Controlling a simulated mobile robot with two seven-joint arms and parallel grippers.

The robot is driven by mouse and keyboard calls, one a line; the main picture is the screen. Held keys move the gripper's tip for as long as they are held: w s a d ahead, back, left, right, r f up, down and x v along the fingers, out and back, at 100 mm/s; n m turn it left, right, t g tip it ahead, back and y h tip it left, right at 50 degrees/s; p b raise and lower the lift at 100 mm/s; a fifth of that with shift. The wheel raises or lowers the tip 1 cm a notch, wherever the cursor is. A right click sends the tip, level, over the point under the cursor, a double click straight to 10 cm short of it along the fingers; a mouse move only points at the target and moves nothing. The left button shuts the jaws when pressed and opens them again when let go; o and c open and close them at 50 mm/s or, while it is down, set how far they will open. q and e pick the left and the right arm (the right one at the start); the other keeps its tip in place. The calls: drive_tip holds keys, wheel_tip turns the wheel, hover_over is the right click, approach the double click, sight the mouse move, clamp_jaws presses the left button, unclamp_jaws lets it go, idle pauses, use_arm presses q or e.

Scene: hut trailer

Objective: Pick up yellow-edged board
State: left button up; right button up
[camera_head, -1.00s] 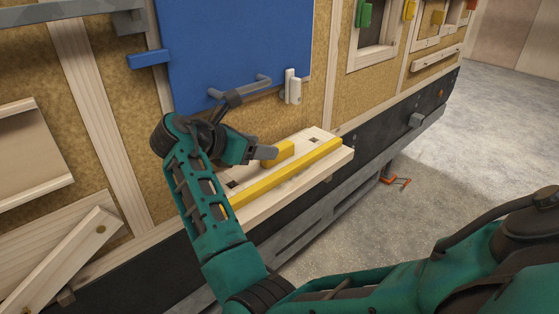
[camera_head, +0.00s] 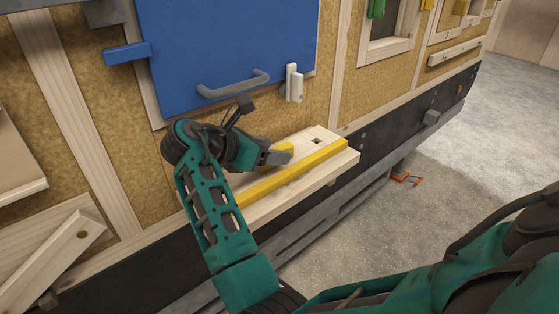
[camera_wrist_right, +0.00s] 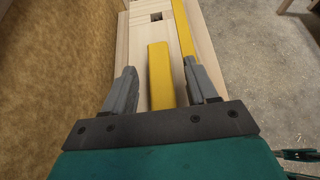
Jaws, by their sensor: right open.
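The yellow-edged board (camera_head: 312,178) is a pale wooden board sticking out from the hut wall like a shelf. A yellow strip (camera_head: 300,170) runs along its outer side, and a yellow block (camera_head: 282,152) sits on top. My right gripper (camera_head: 262,132) is open over the board, partly hiding the block. In the right wrist view, the open fingers (camera_wrist_right: 160,68) lie on either side of the yellow block (camera_wrist_right: 160,70), with gaps at both sides. The right finger is close to the yellow strip (camera_wrist_right: 182,28). My left gripper is not in view.
A blue door (camera_head: 225,40) with a grey handle (camera_head: 232,84) is just above and behind the gripper. A white latch (camera_head: 294,84) is beside the door. A diagonal plank (camera_head: 50,262) leans at lower left. Concrete floor (camera_head: 440,160) is open at right.

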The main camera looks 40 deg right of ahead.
drive_tip(key=shift+d+f, duration=0.1)
drive_tip(key=shift+c, duration=0.3)
clamp_jaws()
idle(0.4)
